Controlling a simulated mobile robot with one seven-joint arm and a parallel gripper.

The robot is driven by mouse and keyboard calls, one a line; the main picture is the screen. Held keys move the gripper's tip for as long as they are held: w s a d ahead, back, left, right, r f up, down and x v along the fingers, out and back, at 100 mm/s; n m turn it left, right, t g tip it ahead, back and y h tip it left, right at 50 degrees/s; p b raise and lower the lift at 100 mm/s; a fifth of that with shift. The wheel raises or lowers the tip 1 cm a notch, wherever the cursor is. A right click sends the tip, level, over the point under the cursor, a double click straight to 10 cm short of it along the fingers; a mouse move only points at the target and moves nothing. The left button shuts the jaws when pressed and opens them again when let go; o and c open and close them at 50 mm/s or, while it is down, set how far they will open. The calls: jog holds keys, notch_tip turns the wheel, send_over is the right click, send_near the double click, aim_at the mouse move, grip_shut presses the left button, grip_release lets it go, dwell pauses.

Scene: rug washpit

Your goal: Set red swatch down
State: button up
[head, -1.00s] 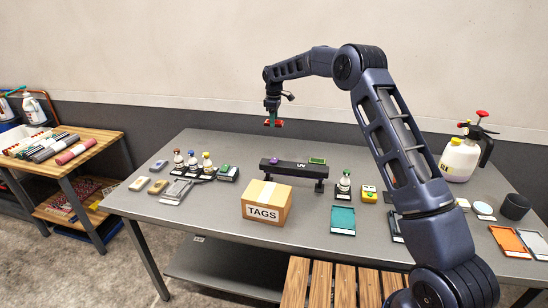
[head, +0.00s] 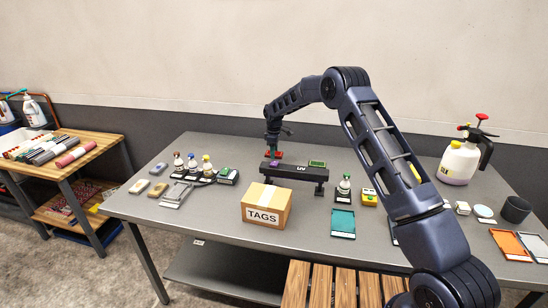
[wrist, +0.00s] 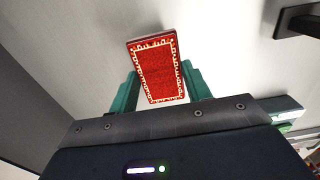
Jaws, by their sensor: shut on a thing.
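The red swatch (wrist: 158,70) is a small red rug piece with a cream patterned border. In the wrist view it sits between the two green fingers of my gripper (wrist: 160,88), which is shut on it. In the head view my gripper (head: 273,153) hangs fingers down over the far side of the grey table, at the left end of the black UV bar. The red swatch shows there as a small red patch (head: 276,154). The head view does not show clearly whether it touches anything below.
The grey table (head: 225,148) holds a black UV bar (head: 296,173) with a green item on it. A TAGS box (head: 266,206) stands in front. Small bottles (head: 192,161) stand to the left, and a teal tray (head: 343,222) lies to the right. The back left of the table is clear.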

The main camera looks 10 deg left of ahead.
jog(key=shift+f, duration=1.5)
jog(key=shift+f, duration=0.1)
jog(key=o, duration=1)
jog(key=shift+c, duration=0.2)
notch_tip(320, 180, up, 12)
jog(key=shift+r, duration=0.2)
